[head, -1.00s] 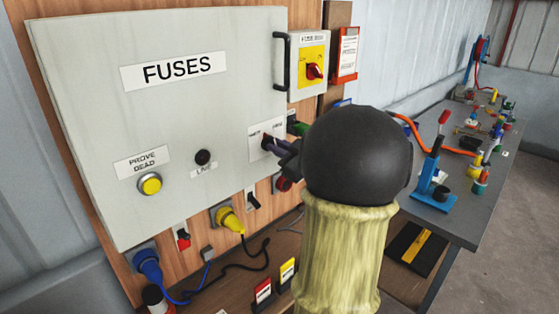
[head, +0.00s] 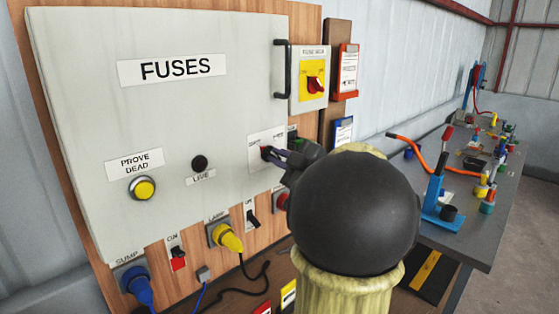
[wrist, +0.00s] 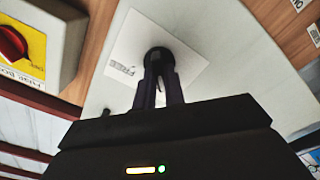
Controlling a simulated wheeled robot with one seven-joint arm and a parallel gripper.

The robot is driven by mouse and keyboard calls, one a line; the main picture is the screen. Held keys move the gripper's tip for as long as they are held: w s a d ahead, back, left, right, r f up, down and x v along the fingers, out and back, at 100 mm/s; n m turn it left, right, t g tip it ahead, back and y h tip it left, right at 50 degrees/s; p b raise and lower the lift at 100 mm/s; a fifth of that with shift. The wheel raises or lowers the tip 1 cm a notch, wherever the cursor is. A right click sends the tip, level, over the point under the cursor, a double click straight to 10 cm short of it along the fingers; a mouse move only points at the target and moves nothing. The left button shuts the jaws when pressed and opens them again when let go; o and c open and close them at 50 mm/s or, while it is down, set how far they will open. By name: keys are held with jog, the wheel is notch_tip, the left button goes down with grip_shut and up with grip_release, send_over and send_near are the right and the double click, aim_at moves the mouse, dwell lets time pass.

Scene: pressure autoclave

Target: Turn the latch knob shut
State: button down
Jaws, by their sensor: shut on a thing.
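The latch knob (wrist: 157,59) is a small dark round knob on a white label plate (wrist: 186,45), near the right edge of the grey fuse panel door (head: 105,100). My gripper (head: 269,153) is at the knob. In the wrist view, its two dark fingers (wrist: 158,80) are shut on the knob from either side. The fingers hide much of the knob, so its turn angle is hard to read.
A black door handle (head: 281,70) is above the knob. Plugs and switches line the wooden board below. A grey bench (head: 480,225) with tools stands at the right.

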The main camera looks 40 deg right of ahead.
jog(key=c, duration=1.5)
grip_release()
jog(key=shift+a, duration=0.1)
jog(key=s, duration=0.5)
jog(key=s+d+b, duration=0.1)
jog(key=s, duration=0.5)
jog(key=s+b, duration=0.1)
jog(key=s, duration=0.5)
jog(key=shift+s+d, duration=0.15)
jog(key=shift+d, duration=0.05)
